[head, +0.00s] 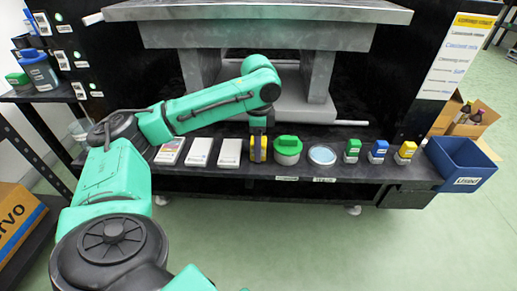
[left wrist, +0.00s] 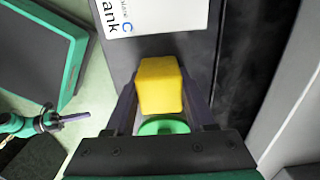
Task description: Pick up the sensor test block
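The sensor test block appears to be the yellow block (head: 264,150) in the row on the dark shelf, between a white-topped box and a green-lidded jar. In the left wrist view the yellow block (left wrist: 160,85) sits between the two dark fingers, which lie against its sides. My left gripper (head: 257,146) reaches down over it and looks shut on it. The block is still at shelf level; I cannot tell whether it touches the shelf.
White-topped boxes (head: 200,152) stand to the left. To the right are the green-lidded jar (head: 288,151), a round dish (head: 322,155) and small green, blue and yellow-capped bottles. A blue bin (head: 462,165) hangs at the shelf's right end. A grey raised structure (head: 258,37) stands behind.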

